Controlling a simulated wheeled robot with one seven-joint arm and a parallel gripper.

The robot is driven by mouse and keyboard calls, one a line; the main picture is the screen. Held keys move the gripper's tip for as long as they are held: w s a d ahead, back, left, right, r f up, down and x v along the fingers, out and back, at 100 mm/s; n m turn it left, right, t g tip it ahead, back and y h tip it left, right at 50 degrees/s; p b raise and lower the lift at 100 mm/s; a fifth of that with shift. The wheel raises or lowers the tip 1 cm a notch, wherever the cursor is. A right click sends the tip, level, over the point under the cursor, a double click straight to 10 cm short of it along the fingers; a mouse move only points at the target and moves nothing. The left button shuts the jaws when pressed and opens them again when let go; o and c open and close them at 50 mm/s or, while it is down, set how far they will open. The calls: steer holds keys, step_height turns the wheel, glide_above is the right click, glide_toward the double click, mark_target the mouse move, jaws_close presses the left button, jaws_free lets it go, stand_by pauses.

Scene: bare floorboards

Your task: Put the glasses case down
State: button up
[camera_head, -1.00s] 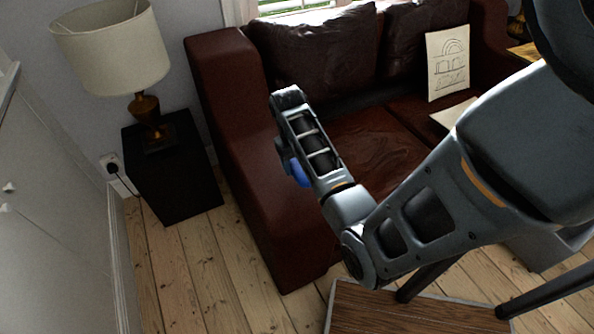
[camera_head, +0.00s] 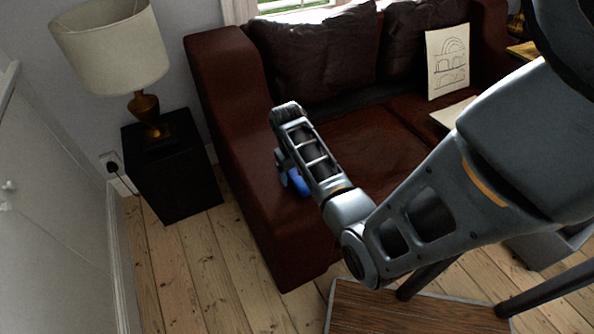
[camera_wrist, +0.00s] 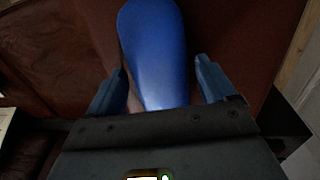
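The blue glasses case (camera_wrist: 153,50) lies lengthwise between the fingers of my gripper (camera_wrist: 160,72) in the wrist view. A narrow strip of brown shows between the case and each finger, so the gripper looks open around it. In the head view, the case (camera_head: 299,184) shows as a small blue patch below my gripper, over the left arm of the dark red leather sofa (camera_head: 221,75). My wrist hides most of it. The case appears to rest on the sofa arm, but the contact is hidden.
A black side table (camera_head: 175,185) with a lamp (camera_head: 110,45) stands left of the sofa. A drawing (camera_head: 447,62) leans on the sofa's backrest. A wooden-topped table (camera_head: 400,310) is at the front. Bare floorboards (camera_head: 205,265) lie at the front left.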

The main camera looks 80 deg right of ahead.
mark_target(292, 174)
steer(key=shift+o, duration=0.5)
steer(key=shift+r, duration=0.15)
